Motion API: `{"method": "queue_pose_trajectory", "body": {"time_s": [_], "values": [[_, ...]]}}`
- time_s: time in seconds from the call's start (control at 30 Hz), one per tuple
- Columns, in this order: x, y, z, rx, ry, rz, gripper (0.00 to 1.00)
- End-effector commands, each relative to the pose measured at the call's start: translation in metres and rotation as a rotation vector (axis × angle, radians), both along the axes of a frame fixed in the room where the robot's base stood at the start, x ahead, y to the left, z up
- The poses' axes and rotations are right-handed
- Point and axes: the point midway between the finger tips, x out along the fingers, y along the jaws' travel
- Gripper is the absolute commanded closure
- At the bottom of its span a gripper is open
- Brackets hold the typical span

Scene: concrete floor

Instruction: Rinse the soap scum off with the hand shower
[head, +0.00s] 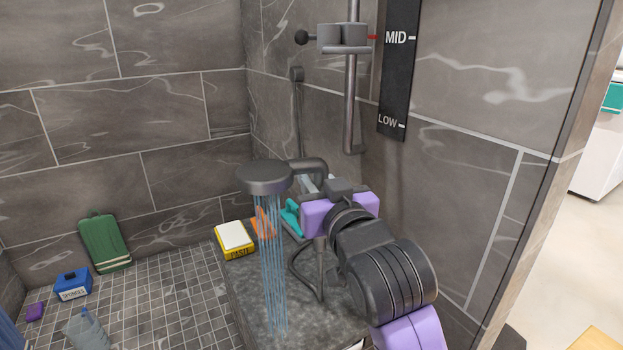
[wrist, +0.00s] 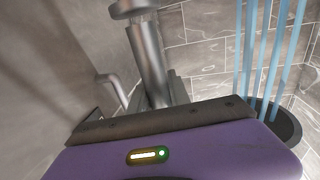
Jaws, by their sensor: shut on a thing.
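The dark grey hand shower (head: 264,178) is running, its round head facing down at the middle of the head view. Blue water streams (head: 272,265) fall from it onto the grey stone bench (head: 250,275). My gripper (head: 322,186) is shut on the hand shower's handle, to the right of the head. In the wrist view the dark shower head (wrist: 286,124) shows at the right, with water streams (wrist: 270,45) beside it. A hose hangs below my gripper. I cannot make out any soap scum on the bench; the water and my arm cover part of it.
A yellow paste box (head: 235,246), an orange item (head: 264,222) and a teal item (head: 291,217) are on the bench. A green bag (head: 103,243), blue sponge box (head: 72,286) and bottle (head: 86,330) are on the tiled floor. A rail holder (head: 342,38) is above.

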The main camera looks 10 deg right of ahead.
Motion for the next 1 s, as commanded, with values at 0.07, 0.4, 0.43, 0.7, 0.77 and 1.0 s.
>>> {"method": "queue_pose_trajectory", "body": {"time_s": [0.07, 0.4, 0.43, 0.7, 0.77, 1.0], "values": [[-0.002, -0.005, 0.001, 0.001, -0.001, -0.001, 1.00], [-0.011, -0.021, 0.001, 0.001, -0.001, -0.002, 1.00], [-0.011, -0.023, 0.002, 0.001, -0.001, -0.002, 1.00], [-0.018, -0.035, 0.001, 0.001, -0.002, -0.001, 1.00], [-0.020, -0.038, 0.001, 0.001, -0.001, -0.001, 1.00], [-0.025, -0.049, 0.001, 0.001, -0.001, -0.001, 1.00]]}}
